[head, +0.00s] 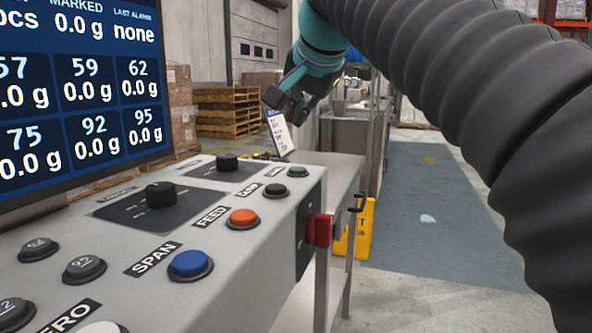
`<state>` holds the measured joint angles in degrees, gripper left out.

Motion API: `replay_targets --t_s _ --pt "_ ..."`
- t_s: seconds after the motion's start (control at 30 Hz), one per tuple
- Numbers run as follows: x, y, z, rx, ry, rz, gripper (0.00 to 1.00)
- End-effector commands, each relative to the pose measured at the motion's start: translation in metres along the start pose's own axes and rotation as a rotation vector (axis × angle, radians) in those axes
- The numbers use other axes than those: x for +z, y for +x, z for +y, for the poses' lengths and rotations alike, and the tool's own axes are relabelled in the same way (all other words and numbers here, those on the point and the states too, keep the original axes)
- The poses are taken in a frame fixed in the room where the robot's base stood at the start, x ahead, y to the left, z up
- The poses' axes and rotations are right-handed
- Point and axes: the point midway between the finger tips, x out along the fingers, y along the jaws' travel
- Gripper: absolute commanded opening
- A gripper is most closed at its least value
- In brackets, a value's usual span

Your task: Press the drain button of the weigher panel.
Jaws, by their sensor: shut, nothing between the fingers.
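The weigher panel (215,270) is a light grey sloping console filling the lower left. A row of buttons runs along its right edge: a blue one by the SPAN label (188,263), an orange one by the FEED label (243,217), and two dark ones beyond. The nearer dark button (275,190) has a label that seems to read DUMP. The farthest dark button (298,171) has a small label that may read DRAIN, too small to be sure. My gripper (285,108) is shut and empty, above and beyond the panel's far end, apart from the buttons.
A screen (80,90) stands over the panel's left. Black knobs (160,194) rise from the panel top. A red switch (320,230) juts from its right side. A white card (280,132) stands beyond the panel.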

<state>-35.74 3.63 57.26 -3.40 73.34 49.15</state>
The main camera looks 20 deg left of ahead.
Motion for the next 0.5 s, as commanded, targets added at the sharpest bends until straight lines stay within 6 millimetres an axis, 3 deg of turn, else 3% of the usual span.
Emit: replay_targets --t_s 0.2,0.5 --pt "0.018 0.025 0.018 0.001 0.000 -0.001 0.00" --pt "0.029 0.040 0.029 0.000 0.000 0.000 0.00"
